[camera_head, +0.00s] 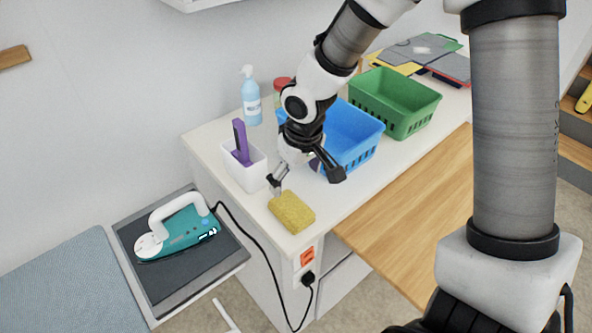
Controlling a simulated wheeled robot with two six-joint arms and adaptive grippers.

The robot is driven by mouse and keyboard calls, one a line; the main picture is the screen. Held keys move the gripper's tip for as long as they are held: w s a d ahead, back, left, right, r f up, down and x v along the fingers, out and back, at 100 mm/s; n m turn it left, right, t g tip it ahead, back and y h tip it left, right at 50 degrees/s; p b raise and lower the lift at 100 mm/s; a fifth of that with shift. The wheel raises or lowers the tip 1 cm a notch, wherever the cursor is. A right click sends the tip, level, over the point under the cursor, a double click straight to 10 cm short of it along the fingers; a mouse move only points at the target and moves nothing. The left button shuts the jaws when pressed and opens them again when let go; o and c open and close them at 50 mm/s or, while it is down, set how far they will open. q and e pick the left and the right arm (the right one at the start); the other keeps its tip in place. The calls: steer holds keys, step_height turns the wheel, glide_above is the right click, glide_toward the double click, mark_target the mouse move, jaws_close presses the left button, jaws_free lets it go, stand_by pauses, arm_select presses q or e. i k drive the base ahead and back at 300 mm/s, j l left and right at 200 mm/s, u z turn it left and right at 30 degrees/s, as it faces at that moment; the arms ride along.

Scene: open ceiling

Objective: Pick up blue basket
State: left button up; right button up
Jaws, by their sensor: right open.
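The blue basket (362,143) stands on the white counter top in the middle of the head view. It is an open box with slotted sides. Its left part is hidden behind my right gripper (305,180) and wrist. The right gripper points down over the counter in front of the basket's left side, with its fingers spread apart and nothing between them. I cannot tell whether a finger touches the basket. My left gripper is not in view.
A green basket (405,119) stands right behind the blue one. A yellow sponge (291,212) lies at the counter's front corner. A white holder (243,174) with a purple-handled item and a blue pump bottle (250,98) stand left. A teal iron (178,232) rests lower left.

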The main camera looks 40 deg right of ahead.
mark_target(353, 135)
steer(key=z, duration=1.35)
